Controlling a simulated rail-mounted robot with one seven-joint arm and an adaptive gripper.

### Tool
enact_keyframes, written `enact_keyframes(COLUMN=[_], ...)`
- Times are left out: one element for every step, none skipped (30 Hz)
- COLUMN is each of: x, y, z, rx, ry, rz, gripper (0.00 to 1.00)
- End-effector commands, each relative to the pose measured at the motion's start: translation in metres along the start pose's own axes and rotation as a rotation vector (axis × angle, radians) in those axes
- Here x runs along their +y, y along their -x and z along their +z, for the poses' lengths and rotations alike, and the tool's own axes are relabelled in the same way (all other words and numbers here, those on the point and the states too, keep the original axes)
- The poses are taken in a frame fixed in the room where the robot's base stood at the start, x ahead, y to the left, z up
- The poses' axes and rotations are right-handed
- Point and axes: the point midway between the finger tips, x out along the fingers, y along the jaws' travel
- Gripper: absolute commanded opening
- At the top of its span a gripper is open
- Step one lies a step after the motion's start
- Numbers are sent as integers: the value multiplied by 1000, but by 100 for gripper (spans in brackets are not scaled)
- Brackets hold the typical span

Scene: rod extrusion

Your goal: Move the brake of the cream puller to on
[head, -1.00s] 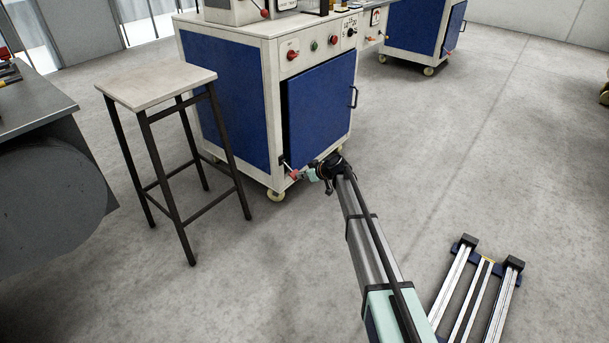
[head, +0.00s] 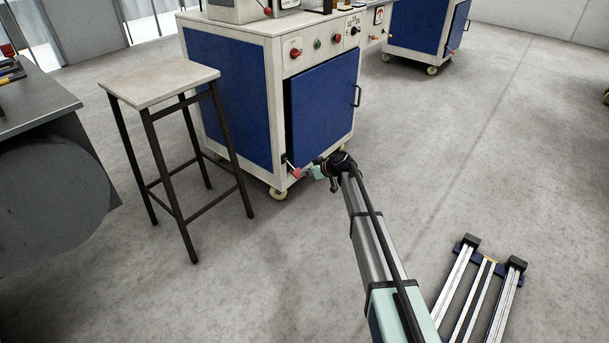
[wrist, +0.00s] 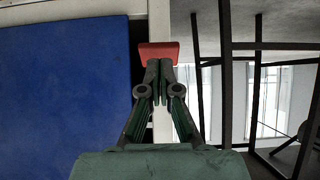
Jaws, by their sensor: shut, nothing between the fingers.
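The cream machine (head: 275,68) with blue panels stands on castors left of centre in the head view. Its brake, a small lever with a red end (head: 296,173), sits at the lower front corner near a castor. In the wrist view the red end (wrist: 158,51) is straight ahead, just beyond the fingertips. My gripper (head: 310,173) is low beside the brake. In the wrist view its fingers (wrist: 158,72) are shut together with nothing between them. Their tips appear at the near edge of the red end; I cannot tell whether they touch it.
A stool (head: 160,87) with dark legs stands left of the machine. A grey bench (head: 40,107) is at the far left. A second cream and blue machine (head: 420,35) stands behind. A metal rail frame (head: 471,290) lies on the floor at lower right.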

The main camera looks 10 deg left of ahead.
Motion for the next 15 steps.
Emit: enact_keyframes(x=[-1,-1,-1,-2,-2,-3,-2,-2,-2,-3,-2,-2,-2,-2,-2], y=[12,17,25,32,39,47,53,59,66,72,76,83,87,91,96], z=[-5,-7,-11,-7,-4,-1,2,4,7,9,11,14,16,18,20], rx=[1,1,2,0,0,0,1,1,1,1,1,1,1,1,1], ry=[1,1,1,-1,-2,-2,-2,-2,-2,-2,-2,-1,-1,-1,-1], rz=[2,2,3,2,2,1,1,1,1,1,2,2,2,2,1], gripper=[0,0,0,0,0,0,0,0,0,0,0,0,0,0,0])
